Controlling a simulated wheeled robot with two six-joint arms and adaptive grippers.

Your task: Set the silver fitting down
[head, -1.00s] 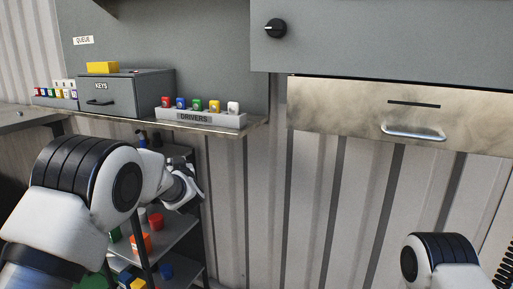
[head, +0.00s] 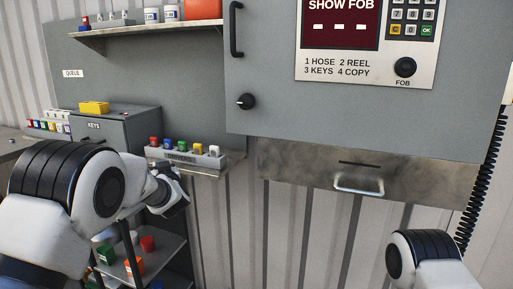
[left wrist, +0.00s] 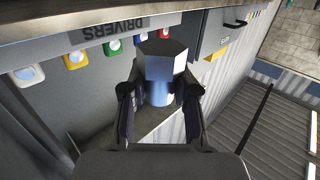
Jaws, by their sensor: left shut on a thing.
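My left gripper (left wrist: 160,100) is shut on the silver fitting (left wrist: 166,68), a shiny six-sided piece with a round lower part, held between the two dark fingers in the left wrist view. In the head view my left gripper (head: 174,190) is just below the drivers rack (head: 172,154) and in front of the wall. The fitting cannot be made out there. My right arm shows only in part at the lower right; its gripper is out of view.
The keys box (head: 118,137) with a yellow block (head: 94,107) stands left of the rack. A grey shelf unit (head: 165,251) with coloured pieces stands below. A cabinet with a keypad panel (head: 366,65) and a drawer (head: 380,183) are at right.

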